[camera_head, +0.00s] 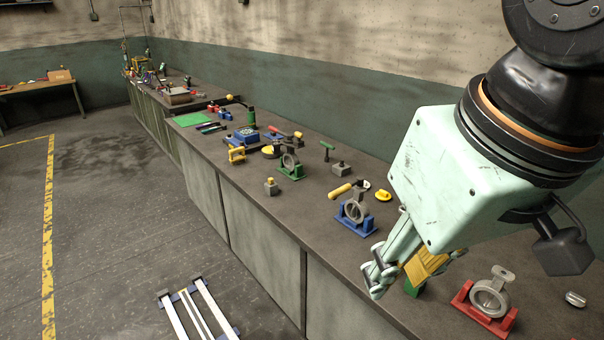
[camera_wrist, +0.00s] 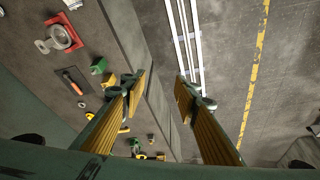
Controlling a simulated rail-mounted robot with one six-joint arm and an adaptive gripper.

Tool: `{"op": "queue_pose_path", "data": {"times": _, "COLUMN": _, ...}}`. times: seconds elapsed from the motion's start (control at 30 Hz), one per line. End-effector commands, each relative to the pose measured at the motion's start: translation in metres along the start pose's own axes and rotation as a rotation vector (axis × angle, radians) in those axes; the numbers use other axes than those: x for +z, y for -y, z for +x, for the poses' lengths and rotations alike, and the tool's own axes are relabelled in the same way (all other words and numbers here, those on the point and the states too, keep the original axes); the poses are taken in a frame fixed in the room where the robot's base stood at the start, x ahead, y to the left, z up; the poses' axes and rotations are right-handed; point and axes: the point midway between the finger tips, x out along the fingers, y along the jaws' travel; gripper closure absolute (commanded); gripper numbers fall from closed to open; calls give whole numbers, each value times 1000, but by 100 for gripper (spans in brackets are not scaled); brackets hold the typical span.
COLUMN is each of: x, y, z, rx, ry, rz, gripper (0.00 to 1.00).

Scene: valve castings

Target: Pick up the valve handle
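Several valve castings stand on the long workbench. A grey casting sits in a blue stand (camera_head: 355,217), another in a green stand (camera_head: 290,168), and one in a red stand (camera_head: 486,304). A yellow bar-shaped handle (camera_head: 340,191) shows beside the blue stand, and a green T-shaped handle (camera_head: 326,148) stands farther back. I cannot tell which piece is the valve handle meant. My gripper (camera_wrist: 162,88) is open and empty, fingers well apart, above the bench's front edge. In the head view my gripper (camera_head: 380,272) is between the blue and red stands and partly covers a green piece.
The workbench (camera_head: 235,150) runs along the wall, with a green mat (camera_head: 192,119) and small loose parts. An orange-handled tool (camera_wrist: 72,80) lies near the red stand (camera_wrist: 58,38) in the wrist view. A white-railed frame (camera_head: 195,310) is on the floor. Floor left of the bench is mostly clear.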

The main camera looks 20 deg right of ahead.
Motion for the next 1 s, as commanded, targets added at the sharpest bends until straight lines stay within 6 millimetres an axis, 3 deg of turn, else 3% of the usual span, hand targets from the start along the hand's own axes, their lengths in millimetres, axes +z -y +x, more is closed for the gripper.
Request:
{"op": "queue_pose_path", "data": {"times": 0.37, "x": -34, "y": -4, "z": -6, "rx": 3, "ry": 20, "rz": -102, "gripper": 72}}
{"op": "queue_pose_path", "data": {"times": 1.0, "x": -144, "y": -20, "z": -8, "rx": -6, "ry": 84, "rz": -453, "gripper": 72}}
